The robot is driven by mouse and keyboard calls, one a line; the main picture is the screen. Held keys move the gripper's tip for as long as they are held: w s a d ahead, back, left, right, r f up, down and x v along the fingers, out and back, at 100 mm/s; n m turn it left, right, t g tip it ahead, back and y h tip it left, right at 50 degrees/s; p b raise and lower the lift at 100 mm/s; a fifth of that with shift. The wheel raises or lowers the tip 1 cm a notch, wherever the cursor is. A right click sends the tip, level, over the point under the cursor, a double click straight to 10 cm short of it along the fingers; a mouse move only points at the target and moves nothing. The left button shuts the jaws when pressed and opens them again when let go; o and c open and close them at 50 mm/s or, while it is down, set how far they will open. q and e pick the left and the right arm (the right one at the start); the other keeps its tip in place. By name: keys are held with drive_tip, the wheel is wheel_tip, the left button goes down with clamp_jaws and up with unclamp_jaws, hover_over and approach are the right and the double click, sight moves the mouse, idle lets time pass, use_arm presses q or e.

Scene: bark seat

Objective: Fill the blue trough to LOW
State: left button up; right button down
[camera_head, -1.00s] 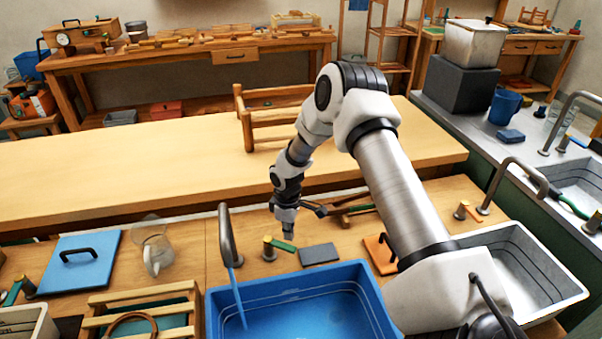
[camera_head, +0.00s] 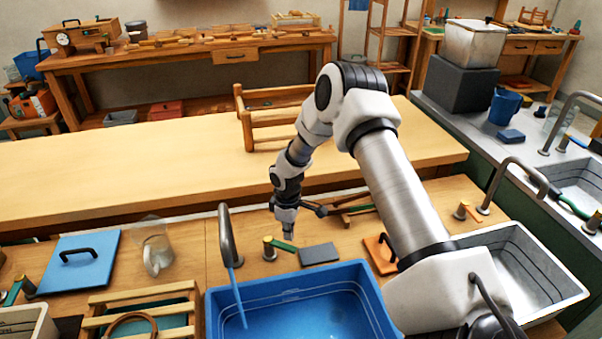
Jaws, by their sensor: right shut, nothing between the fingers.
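The blue trough (camera_head: 375,290) stands at the front centre, with dark level lines along its inner walls. A grey spout (camera_head: 227,238) hangs over its left side, and a thin blue stream of water (camera_head: 237,298) runs from it into the trough. I cannot read the marks or tell exactly where the water stands against them. The tap with a green lever (camera_head: 283,246) stands behind the trough, to the right of the spout. My right gripper (camera_head: 287,229) is shut and empty, pointing down just above the lever; I cannot tell whether they touch. My left gripper is out of view.
A grey slab (camera_head: 319,254) and an orange board (camera_head: 381,254) lie behind the trough. A pale basin (camera_head: 515,265) stands to the right, partly behind my arm. A blue lid (camera_head: 80,262), a clear jug (camera_head: 155,250) and a wooden rack (camera_head: 100,309) are at left.

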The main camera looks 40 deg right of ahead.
sight(280, 246)
drive_tip(key=shift+s+a+r+p, duration=0.1)
drive_tip(key=shift+s+a+p, duration=0.1)
drive_tip(key=shift+a+p, duration=0.3)
drive_tip(key=a+p, duration=0.1)
drive_tip(key=s+a, duration=0.1)
drive_tip(key=a, duration=0.1)
drive_tip(key=shift+s+a+p, duration=0.2)
drive_tip(key=shift+a+p, duration=0.1)
drive_tip(key=shift+p, duration=0.1)
drive_tip(key=shift+a, duration=0.15)
drive_tip(key=r+p, duration=0.2)
drive_tip(key=d+r+p, duration=0.1)
drive_tip(key=r+p, duration=0.3)
drive_tip(key=shift+s+d, duration=0.15)
drive_tip(key=shift+d, duration=0.25)
drive_tip(key=shift+f, duration=0.1)
